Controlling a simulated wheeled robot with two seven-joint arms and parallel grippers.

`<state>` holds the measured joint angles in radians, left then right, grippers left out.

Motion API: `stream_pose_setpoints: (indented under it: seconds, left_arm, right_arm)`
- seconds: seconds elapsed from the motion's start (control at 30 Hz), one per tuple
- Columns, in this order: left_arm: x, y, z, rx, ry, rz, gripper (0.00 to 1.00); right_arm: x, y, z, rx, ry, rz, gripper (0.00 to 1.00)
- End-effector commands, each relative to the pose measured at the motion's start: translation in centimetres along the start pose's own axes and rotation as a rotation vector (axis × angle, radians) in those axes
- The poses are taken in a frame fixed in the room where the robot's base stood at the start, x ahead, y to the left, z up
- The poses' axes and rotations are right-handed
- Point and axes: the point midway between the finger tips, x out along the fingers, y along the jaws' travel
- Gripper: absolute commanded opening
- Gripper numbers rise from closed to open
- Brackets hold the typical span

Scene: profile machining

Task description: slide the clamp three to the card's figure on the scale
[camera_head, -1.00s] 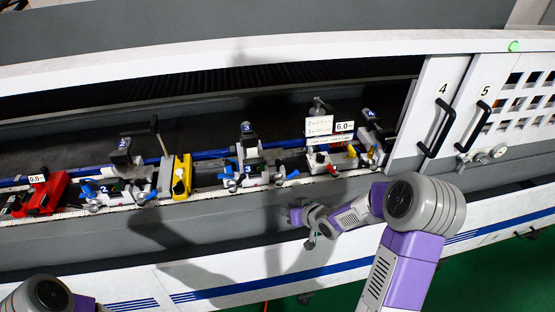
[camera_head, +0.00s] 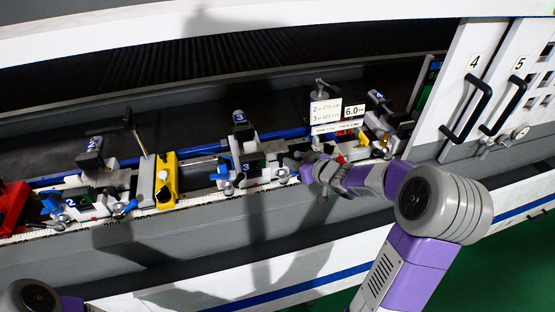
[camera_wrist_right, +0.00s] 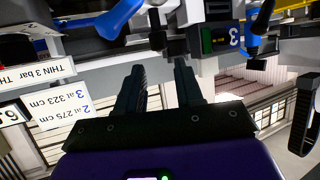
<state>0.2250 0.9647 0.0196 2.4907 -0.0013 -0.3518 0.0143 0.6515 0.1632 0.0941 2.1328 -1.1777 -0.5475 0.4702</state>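Clamp three (camera_head: 243,174) sits on the rail, with blue handles and a "3" label; its labelled block also shows in the right wrist view (camera_wrist_right: 213,38). The white card (camera_head: 325,111) stands right of it; in the right wrist view the card (camera_wrist_right: 62,112) reads "2 at 275 cm" and "3 at 323 cm". The pale scale (camera_head: 195,201) runs along the rail's front edge. My right gripper (camera_head: 304,170) is just right of clamp three. In the right wrist view its fingers (camera_wrist_right: 159,76) are apart, with nothing between them, pointing toward the clamp's small dark knobs. My left gripper is out of view.
Clamp two (camera_head: 85,200) and a yellow block (camera_head: 166,181) stand left along the rail, with a red block (camera_head: 12,205) at the far left. Another clamp (camera_head: 385,122) and a "6.0" sign (camera_head: 354,111) are at right.

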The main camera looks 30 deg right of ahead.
Motion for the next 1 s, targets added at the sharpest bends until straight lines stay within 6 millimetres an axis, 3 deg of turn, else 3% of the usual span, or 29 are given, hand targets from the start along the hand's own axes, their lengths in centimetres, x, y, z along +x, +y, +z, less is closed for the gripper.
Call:
stream_pose_setpoints:
  seconds: [0.17,0.6,0.97,1.0]
  left_arm:
    - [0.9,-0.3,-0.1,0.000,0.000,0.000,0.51]
    - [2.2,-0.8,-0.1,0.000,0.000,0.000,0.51]
    - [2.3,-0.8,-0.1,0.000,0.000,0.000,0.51]
    - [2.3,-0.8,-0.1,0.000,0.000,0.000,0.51]
  right_arm:
    - [1.2,0.0,0.6,-0.002,0.001,-0.002,0.36]
    - [7.3,0.0,0.5,0.000,0.001,-0.001,0.36]
    - [7.8,0.0,0.4,0.000,0.000,0.001,0.36]
    - [7.8,0.0,0.4,0.000,0.000,0.000,0.30]
